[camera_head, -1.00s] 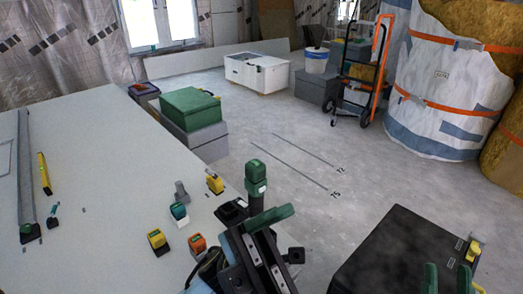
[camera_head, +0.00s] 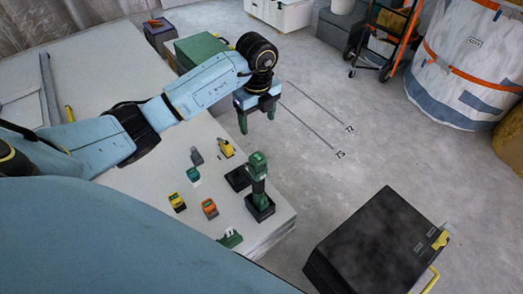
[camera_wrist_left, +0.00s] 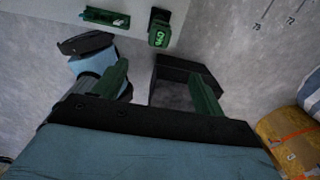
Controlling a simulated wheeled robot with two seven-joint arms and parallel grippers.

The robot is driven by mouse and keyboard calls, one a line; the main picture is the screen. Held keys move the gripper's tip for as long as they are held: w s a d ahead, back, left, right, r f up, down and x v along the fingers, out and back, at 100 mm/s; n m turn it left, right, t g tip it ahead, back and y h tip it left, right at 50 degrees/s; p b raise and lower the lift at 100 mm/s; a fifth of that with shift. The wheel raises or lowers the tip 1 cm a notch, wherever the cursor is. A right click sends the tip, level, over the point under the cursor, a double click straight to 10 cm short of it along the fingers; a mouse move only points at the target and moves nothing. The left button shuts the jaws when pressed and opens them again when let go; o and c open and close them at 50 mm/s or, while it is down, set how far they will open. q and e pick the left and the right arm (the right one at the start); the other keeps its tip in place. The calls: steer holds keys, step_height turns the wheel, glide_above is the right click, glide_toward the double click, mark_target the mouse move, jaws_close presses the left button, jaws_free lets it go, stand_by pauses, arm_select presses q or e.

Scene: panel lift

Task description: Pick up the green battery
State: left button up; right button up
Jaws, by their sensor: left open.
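A teal-green battery-like block (camera_head: 193,174) sits on the table among several small coloured blocks. An upright tool with a green top (camera_head: 257,163) stands on a black base at the table's right corner. Which of the two green pieces the task means I cannot tell. A green top with a pale label also shows in the left wrist view (camera_wrist_left: 158,36). My left gripper (camera_head: 257,118) is open and empty, fingers pointing down, beyond the upright tool and off the table's right edge. My right gripper is not in view.
Yellow (camera_head: 177,201) and orange (camera_head: 209,208) blocks and a black holder (camera_head: 237,178) are close by on the table. A black case (camera_head: 375,240) stands on the floor at right. Floor between case and table is clear. My blue arm crosses the table.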

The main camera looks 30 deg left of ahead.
arm_select(q)
steer(key=b, duration=0.3)
glide_above(258, 157)
step_height(258, 157, down, 4)
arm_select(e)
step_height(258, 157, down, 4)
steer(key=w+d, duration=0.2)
arm_select(q)
steer(key=f, duration=0.2)
steer(key=f+b, duration=0.1)
steer(key=f, duration=0.4)
steer(key=shift+d+f, duration=0.3)
steer(key=shift+f, duration=0.1)
steer(key=shift+a+f+b, duration=0.15)
steer(key=shift+f+b, duration=0.4)
steer(key=shift+f, duration=0.8)
steer(key=shift+a+f+b, duration=0.15)
steer(key=shift+f+b, duration=0.35)
steer(key=shift+f, duration=1.2)
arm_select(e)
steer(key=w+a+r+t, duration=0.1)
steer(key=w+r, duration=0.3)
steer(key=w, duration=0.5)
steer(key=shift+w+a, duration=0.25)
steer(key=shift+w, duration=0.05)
arm_select(q)
steer(key=shift+c, duration=0.4)
steer(key=shift+r, duration=0.1)
steer(key=c, duration=1.1)
